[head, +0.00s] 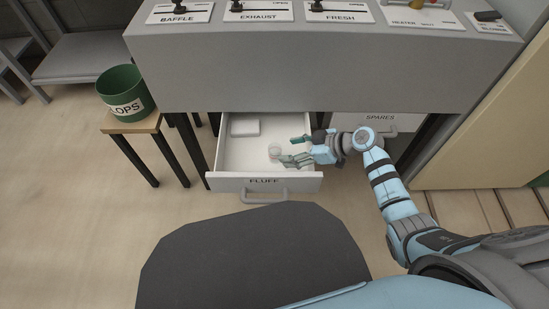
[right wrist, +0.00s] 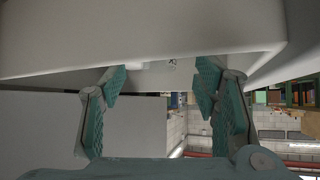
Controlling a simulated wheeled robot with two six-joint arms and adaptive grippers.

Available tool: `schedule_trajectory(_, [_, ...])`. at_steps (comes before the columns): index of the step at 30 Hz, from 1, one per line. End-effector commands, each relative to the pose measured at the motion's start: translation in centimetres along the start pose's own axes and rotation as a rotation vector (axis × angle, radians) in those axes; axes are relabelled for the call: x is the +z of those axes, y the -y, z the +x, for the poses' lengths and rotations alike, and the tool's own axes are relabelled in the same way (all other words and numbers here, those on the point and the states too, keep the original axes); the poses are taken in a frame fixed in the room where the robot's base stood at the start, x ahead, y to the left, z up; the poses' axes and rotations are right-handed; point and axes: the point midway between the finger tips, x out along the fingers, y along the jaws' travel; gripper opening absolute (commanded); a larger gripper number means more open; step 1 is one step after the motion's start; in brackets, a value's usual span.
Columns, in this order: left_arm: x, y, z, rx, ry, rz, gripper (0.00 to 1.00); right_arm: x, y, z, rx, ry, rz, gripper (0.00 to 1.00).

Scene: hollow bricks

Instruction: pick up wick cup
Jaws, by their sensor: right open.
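A small, pale, translucent cup (head: 275,151), which looks like the wick cup, is inside the open drawer (head: 230,171) labelled FLUFF. My right gripper (head: 291,149) reaches into the drawer from the right, with its open fingertips close to the cup's right side. I cannot tell whether they touch it. In the right wrist view my right gripper (right wrist: 160,80) shows two teal-padded fingers apart, with pale surfaces beyond and a small dark mark between them. The cup is not clearly made out there. My left gripper is not in view.
A white block (head: 245,128) lies at the drawer's back left. The grey console (head: 330,70) overhangs the drawer's back. The SPARES drawer (head: 400,121) is to the right. A green SLOPS bucket (head: 124,88) stands on a stool at left.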

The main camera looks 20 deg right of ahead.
Motion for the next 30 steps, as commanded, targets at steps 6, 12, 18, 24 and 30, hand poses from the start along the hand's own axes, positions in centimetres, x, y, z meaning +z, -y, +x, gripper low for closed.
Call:
schedule_trajectory(6, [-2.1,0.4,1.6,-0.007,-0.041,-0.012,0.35,-0.3,-0.2,3.8,-0.001,-0.002,0.001,0.56])
schedule_trajectory(12, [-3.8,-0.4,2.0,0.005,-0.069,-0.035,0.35,-0.4,-0.2,5.8,0.001,0.001,0.001,0.56])
schedule_trajectory(18, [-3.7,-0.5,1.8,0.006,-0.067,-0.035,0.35,-0.5,-0.2,5.7,0.001,0.001,0.002,0.46])
schedule_trajectory(24, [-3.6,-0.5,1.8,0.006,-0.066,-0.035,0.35,-0.5,-0.2,5.7,0.001,0.001,0.002,0.14])
schedule_trajectory(30, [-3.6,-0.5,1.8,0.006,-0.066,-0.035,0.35,-0.5,-0.2,5.7,0.001,0.001,0.002,0.11])
